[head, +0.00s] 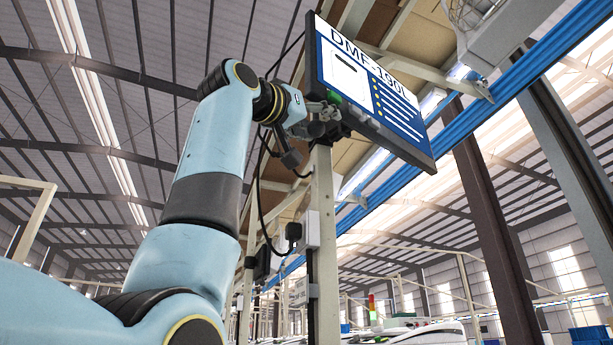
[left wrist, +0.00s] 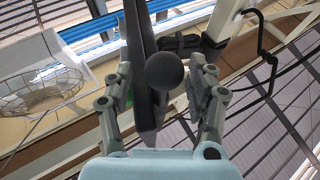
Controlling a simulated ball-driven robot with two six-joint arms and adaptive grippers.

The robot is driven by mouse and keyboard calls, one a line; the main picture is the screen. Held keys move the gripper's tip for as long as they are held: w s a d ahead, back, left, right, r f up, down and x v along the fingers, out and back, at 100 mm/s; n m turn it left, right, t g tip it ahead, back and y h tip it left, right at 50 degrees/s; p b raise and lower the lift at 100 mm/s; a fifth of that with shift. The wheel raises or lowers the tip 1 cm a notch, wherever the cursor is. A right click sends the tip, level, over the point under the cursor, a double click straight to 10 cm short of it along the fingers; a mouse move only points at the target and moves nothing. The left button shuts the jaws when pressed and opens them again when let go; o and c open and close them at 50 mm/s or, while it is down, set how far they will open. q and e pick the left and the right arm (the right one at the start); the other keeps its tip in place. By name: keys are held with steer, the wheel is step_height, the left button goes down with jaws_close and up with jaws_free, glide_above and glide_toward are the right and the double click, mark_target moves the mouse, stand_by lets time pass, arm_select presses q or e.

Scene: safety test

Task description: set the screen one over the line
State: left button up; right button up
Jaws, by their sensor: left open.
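The screen (head: 375,92) is a dark-framed panel reading "DMF-190L" on a white and blue display. It hangs tilted, high up at the top of a pale post. In the left wrist view the screen (left wrist: 133,45) is seen nearly edge-on. My left gripper (head: 325,113) is at the screen's lower left edge. Its jaws are open, one on each side of the screen's edge and a dark round knob (left wrist: 165,71). I cannot tell whether the fingers touch either. My right gripper is not in view.
The pale post (head: 325,245) stands below the screen, with small boxes and hanging cables on it. A blue overhead rail (head: 540,60) runs behind the screen. A caged fan (left wrist: 45,92) shows at the left of the wrist view. Dark columns (head: 490,200) stand at the right.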

arm_select(q)
steer(key=v, duration=1.1)
steer(key=shift+a+f, duration=0.2)
steer(key=shift+a, duration=0.05)
steer(key=shift+s, duration=0.1)
